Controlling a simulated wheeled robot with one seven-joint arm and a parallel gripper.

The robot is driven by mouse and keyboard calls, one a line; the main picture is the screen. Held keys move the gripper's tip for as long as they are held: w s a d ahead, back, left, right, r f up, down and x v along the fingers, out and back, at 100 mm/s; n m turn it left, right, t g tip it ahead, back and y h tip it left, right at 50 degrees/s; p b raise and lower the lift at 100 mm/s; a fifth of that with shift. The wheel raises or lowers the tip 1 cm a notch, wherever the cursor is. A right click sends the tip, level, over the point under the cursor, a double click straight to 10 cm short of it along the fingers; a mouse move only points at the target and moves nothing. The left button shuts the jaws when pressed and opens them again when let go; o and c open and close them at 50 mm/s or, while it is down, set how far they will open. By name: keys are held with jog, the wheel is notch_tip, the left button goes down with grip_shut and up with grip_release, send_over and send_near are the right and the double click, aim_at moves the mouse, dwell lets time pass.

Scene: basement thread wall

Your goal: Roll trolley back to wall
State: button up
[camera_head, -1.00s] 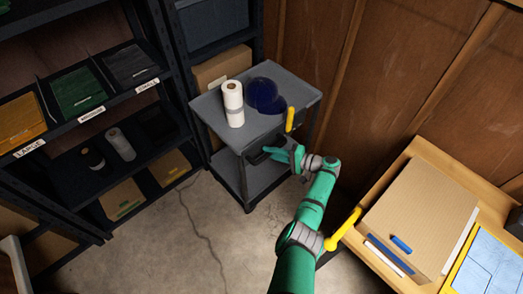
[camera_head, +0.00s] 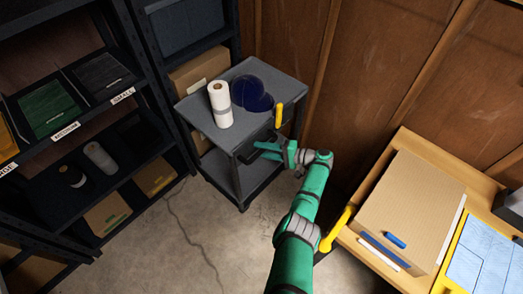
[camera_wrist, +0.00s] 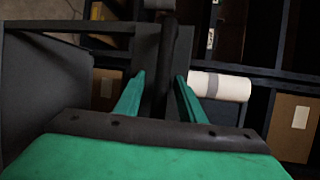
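The grey two-shelf trolley (camera_head: 188,110) stands in the head view between the dark shelving and the wood-panelled wall. A white paper roll (camera_head: 220,104) and round dark-blue things (camera_head: 252,92) sit on its top. My gripper (camera_head: 262,150) is at the trolley's near right side, by its dark handle. In the wrist view my gripper's two green fingers (camera_wrist: 159,92) are spread apart, with a dark bar (camera_wrist: 168,60) running between them. I see no clear contact between fingers and bar. The paper roll also shows there (camera_wrist: 222,86), right of the fingers.
Dark shelving (camera_head: 150,80) with labelled bins is at the left. The wooden wall (camera_head: 385,70) is behind and right. A bench (camera_head: 430,150) with a cardboard box (camera_head: 412,205) and yellow handle (camera_head: 338,229) is at the right. Bare concrete floor (camera_head: 150,250) lies in front.

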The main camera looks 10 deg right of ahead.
jog(key=v, duration=0.7)
jog(key=shift+d, duration=0.25)
jog(key=shift+s+d+r, duration=0.1)
jog(key=shift+s, duration=0.05)
dwell(0.3)
